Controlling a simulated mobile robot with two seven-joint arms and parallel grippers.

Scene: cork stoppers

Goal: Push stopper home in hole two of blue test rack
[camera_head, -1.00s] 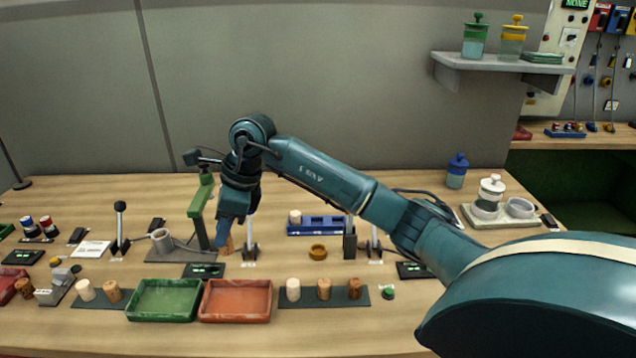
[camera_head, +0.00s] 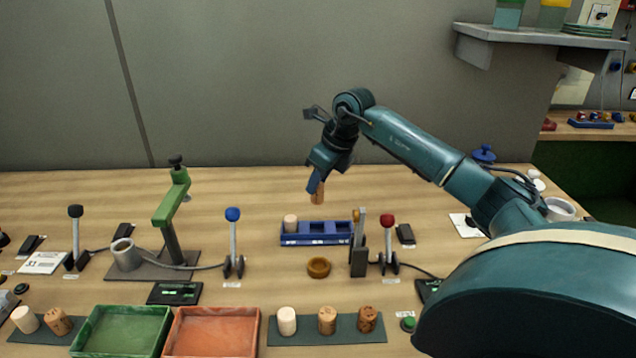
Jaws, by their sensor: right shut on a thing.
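My left gripper is not in view.
A grey post (camera_head: 358,250) and a red-knobbed lever (camera_head: 388,240) stand right of the rack. A blue-knobbed lever (camera_head: 233,240) stands left. A brown ring (camera_head: 318,267) lies in front. More stoppers stand on a dark mat (camera_head: 305,337) beside the orange tray (camera_head: 262,325).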

